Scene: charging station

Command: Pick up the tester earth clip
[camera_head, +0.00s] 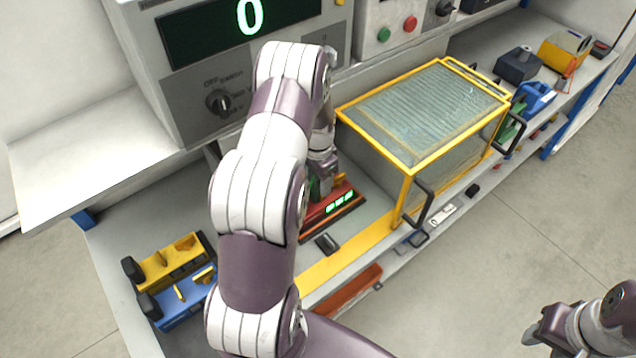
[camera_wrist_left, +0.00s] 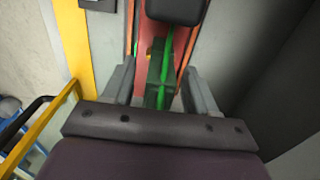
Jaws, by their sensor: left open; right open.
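The green clip, which looks like the tester earth clip, lies against a red device with a lit green display (camera_head: 335,207) on the bench. In the left wrist view the green clip (camera_wrist_left: 161,94) sits between the two grey fingers of my left gripper (camera_wrist_left: 160,88). The fingers are open, with a visible gap on each side of the clip. In the head view my left gripper (camera_head: 322,168) points down over the device, and my arm hides much of the clip. My right gripper (camera_head: 542,334) is open and empty at the lower right, away from the bench.
A yellow-framed clear box (camera_head: 420,112) with black handles stands right beside the device. A large grey instrument (camera_head: 195,75) with a knob is behind. Yellow and blue clamps (camera_head: 172,262) lie at left. A small black piece (camera_head: 327,243) lies before the device.

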